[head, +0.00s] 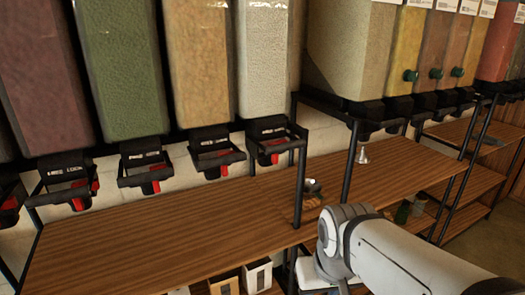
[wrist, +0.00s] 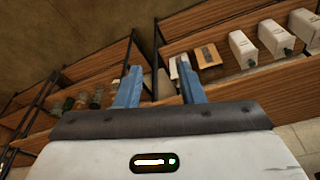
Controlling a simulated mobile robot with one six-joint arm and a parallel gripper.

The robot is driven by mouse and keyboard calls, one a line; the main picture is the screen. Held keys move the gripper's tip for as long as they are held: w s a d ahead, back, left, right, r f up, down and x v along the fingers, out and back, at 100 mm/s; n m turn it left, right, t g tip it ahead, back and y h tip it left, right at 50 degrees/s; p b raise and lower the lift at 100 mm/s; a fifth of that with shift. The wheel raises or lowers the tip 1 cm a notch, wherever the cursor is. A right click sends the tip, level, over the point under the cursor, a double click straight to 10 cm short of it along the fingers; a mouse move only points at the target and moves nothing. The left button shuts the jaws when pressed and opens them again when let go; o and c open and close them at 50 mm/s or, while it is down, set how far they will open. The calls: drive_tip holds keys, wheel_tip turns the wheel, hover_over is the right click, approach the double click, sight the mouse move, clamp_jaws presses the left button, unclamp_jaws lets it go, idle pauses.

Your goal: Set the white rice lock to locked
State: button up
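A tall dispenser with pale, whitish grain (head: 263,60) hangs in the upper middle of the head view; it looks like the white rice one, but its label is not readable. Below it is a black outlet frame (head: 268,128) with a red lever (head: 275,158), the lock part. Whether it is locked I cannot tell. In the wrist view my gripper (wrist: 160,85) shows two blue fingers set wide apart with nothing held between them. It points toward wooden shelves, and the white rice lock is not in that view. In the head view my arm is at lower right, apart from the lock.
Similar dispensers with red levers stand to the left, such as a green one (head: 118,70). A wooden shelf (head: 180,225) runs beneath, with a black post (head: 300,180) right of the pale dispenser. White boxes (wrist: 275,38) stand on a shelf in the wrist view.

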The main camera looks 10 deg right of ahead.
drive_tip(key=shift+w, duration=0.1)
drive_tip(key=w+d+r+t+b, duration=0.1)
drive_tip(key=w+d+r+t, duration=0.1)
drive_tip(key=w+r+t, duration=0.6)
drive_tip(key=w+d+r+t+b, duration=0.15)
drive_tip(key=w+t, duration=0.25)
drive_tip(key=w, duration=0.9)
drive_tip(key=w+a+r+n+t+y, duration=0.2)
drive_tip(key=w+a+r+n+y, duration=0.2)
drive_tip(key=w, duration=0.5)
drive_tip(key=a+y, duration=0.2)
drive_tip(key=a, duration=0.1)
drive_tip(key=shift+s, duration=0.1)
clamp_jaws()
